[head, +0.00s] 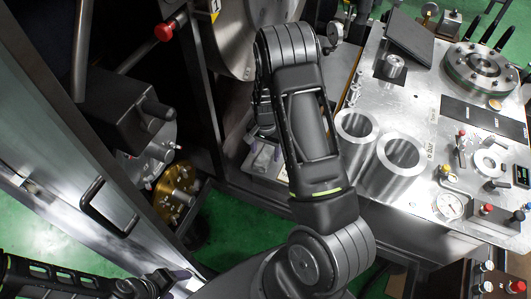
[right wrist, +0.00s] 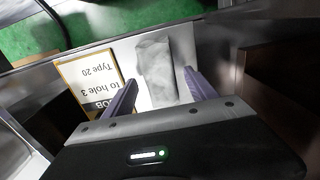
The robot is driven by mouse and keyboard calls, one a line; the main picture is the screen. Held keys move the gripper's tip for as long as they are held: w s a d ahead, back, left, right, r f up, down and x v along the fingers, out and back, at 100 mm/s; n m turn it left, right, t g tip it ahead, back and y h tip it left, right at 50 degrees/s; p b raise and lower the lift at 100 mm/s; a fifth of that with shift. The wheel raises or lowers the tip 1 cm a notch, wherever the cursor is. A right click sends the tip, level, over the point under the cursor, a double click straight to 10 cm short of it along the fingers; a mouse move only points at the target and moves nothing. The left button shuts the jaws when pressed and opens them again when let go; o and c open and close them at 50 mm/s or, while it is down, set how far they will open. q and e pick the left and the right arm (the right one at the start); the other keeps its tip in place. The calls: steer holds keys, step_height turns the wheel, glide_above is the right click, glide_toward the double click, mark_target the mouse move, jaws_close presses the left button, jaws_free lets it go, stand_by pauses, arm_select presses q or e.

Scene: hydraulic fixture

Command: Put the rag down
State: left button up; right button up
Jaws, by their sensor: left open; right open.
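The rag (right wrist: 156,72) is a grey, folded cloth lying on a pale surface in the right wrist view. My right gripper (right wrist: 160,93) is open, with one purple-grey finger on each side of the rag's near end. I cannot tell whether the fingers touch it. In the head view my right gripper (head: 265,152) points down beside the steel bench, partly hidden by my own arm. My left gripper (head: 178,278) is low at the left, by the metal door's edge, open; nothing shows between its fingers.
A yellow-edged card (right wrist: 92,82) reading "to hole 3, Type 20" lies left of the rag. The steel bench (head: 425,115) carries two hollow cylinders (head: 402,155), gauges and valves. A metal door (head: 60,150) with a black handle stands at the left. Green floor shows below.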

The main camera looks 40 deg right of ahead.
mark_target(265, 154)
step_height(265, 154, up, 6)
steer(key=shift+a+r+b, duration=0.1)
steer(key=shift+b, duration=0.25)
stand_by(0.8)
